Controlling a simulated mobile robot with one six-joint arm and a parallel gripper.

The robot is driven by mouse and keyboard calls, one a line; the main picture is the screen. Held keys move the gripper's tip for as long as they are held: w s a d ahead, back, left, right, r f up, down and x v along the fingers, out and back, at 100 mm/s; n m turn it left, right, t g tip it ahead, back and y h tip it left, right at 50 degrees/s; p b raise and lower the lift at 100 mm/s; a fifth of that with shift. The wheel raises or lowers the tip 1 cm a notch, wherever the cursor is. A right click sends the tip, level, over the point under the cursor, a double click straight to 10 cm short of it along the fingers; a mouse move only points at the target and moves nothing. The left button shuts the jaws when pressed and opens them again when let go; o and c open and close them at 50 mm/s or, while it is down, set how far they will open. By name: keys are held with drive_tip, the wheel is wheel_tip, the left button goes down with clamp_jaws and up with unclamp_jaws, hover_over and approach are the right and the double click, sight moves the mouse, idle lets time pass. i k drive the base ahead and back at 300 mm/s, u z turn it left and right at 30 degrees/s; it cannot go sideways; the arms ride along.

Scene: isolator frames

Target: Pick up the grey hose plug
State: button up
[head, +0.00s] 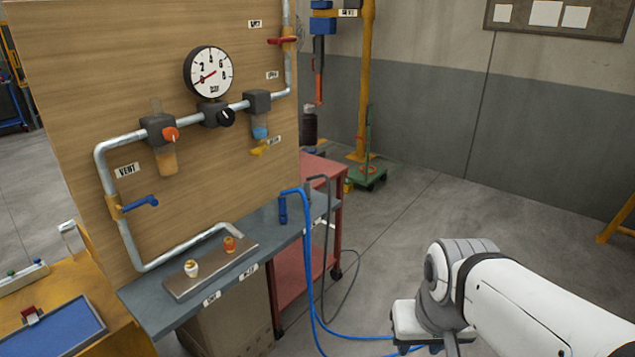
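The grey hose plug (308,190) appears to stand upright near the right end of the grey shelf, with a thin grey hose (328,200) arching from its top and hanging down to the floor. It is small and dark, and its lower end is hard to make out. A blue plug (283,210) on a blue hose stands just left of it. My white arm reaches in from the lower right, well away from the plugs. Its wrist is at the bottom edge, and my gripper is cut off below the picture.
The grey shelf (170,310) under the wooden pipe panel (110,75) carries a metal plate (205,275) with two small capped fittings. A red cart (322,165) stands behind the plugs. Blue hoses (315,295) trail across the floor toward my wrist. Open concrete floor lies to the right.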

sight(307, 189)
drive_tip(key=u, duration=0.1)
drive_tip(key=i, duration=0.9)
drive_tip(key=z, duration=0.05)
